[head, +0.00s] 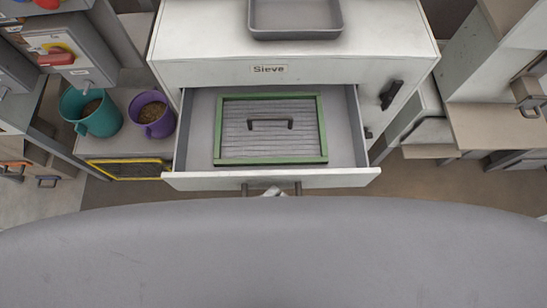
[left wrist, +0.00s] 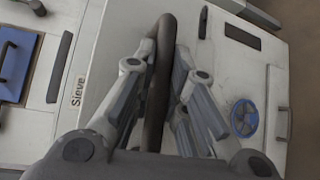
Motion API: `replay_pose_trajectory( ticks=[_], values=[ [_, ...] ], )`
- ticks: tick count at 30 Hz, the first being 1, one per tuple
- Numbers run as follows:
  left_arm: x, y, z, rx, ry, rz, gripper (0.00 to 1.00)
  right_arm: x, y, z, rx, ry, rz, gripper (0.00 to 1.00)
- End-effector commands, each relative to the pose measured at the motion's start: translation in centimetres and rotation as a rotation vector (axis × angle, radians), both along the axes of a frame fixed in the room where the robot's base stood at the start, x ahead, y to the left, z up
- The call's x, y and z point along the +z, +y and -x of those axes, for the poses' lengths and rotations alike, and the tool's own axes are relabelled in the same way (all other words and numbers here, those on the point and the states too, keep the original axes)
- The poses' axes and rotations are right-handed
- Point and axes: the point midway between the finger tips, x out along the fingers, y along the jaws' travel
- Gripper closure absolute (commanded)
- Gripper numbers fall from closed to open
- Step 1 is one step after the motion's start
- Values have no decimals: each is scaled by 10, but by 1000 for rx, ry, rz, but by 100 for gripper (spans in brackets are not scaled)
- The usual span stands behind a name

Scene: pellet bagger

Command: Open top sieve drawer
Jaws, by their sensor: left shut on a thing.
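The top drawer (head: 270,180) of the white cabinet labelled "Sieve" (head: 269,69) is pulled well out. Inside it lies a green-framed sieve (head: 324,130) with a grey mesh and a dark handle (head: 270,121). The drawer's dark bar handle (head: 298,188) is on its front, partly hidden behind my grey body. Only the tip of my left gripper (head: 272,191) shows at this handle in the head view. In the left wrist view, the fingers of my left gripper (left wrist: 163,85) are shut around the dark bar (left wrist: 158,70). My right gripper is not in view.
A grey tray (head: 296,34) stands on the cabinet top. A teal cup (head: 104,120) and a purple cup (head: 152,125) stand on a surface left of the drawer. More benches (head: 495,132) are at the right. Strips of floor show beside the drawer.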

Motion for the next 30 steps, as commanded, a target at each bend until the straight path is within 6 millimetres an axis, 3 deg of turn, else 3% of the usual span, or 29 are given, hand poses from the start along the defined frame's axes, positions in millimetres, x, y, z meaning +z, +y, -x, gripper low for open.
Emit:
replay_pose_trajectory(
  ticks=[3, 9, 26, 27, 30],
  values=[
    [-1, 0, 24, -2, 4, -1, 100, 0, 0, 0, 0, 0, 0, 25],
    [-1, 0, 47, -1, 4, 0, 100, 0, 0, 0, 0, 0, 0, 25],
    [0, 0, 56, -1, 1, 0, 100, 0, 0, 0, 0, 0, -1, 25],
    [0, 0, 56, -1, 1, 0, 83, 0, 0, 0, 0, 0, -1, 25],
    [0, 0, 56, -1, 1, 0, 77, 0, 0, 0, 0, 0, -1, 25]
  ],
)
